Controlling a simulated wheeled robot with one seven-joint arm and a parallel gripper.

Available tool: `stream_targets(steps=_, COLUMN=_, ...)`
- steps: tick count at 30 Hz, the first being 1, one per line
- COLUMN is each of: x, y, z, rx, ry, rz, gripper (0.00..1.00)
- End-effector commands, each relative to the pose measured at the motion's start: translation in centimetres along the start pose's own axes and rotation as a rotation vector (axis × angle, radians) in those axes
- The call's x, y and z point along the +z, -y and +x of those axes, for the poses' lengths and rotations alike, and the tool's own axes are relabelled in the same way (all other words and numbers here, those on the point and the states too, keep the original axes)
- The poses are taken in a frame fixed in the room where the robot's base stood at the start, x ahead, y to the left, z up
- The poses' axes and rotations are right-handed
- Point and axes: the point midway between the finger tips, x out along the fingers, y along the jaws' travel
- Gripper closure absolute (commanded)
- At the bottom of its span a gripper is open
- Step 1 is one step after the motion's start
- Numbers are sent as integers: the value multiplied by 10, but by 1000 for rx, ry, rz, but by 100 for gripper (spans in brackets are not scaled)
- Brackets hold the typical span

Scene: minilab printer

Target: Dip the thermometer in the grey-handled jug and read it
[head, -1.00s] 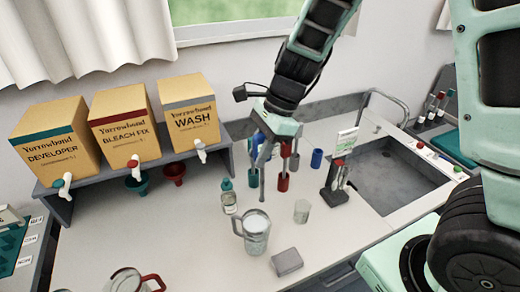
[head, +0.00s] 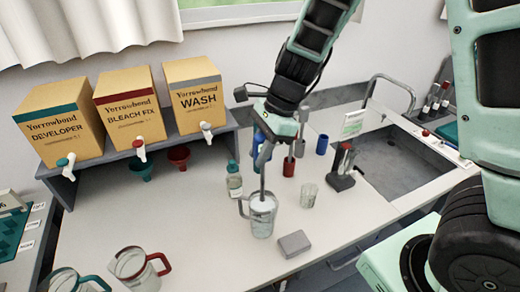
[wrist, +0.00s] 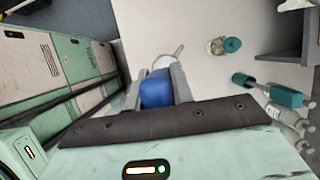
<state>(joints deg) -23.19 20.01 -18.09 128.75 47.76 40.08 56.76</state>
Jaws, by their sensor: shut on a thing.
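My gripper (head: 264,150) is shut on the blue-handled thermometer, whose blue grip (wrist: 157,90) shows between the fingers in the wrist view. Its grey stem (head: 262,180) points straight down in the head view. The grey-handled jug (head: 262,222) is clear, with pale contents, and stands on the counter directly below, its handle to the left. The stem's lower end meets the jug's mouth; how deep it reaches is not clear. In the wrist view the jug is mostly hidden behind the gripper. No reading can be made out.
A teal-capped bottle (head: 234,180) stands behind-left of the jug, a small glass beaker (head: 309,197) to the right, and a grey block (head: 294,244) in front. A red-handled jug (head: 137,270) and teal-handled jug (head: 72,282) stand front left. A dark holder (head: 341,180) is near the sink (head: 392,165).

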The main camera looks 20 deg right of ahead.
Motion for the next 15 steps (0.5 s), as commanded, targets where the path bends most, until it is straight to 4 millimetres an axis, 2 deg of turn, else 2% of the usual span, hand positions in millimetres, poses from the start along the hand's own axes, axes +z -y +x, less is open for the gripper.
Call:
stream_targets(steps=1, x=-4, y=0, z=8, rx=0, ry=0, rz=1, gripper=100)
stream_targets(steps=15, x=-21, y=0, z=50, rx=1, ry=0, rz=0, gripper=100)
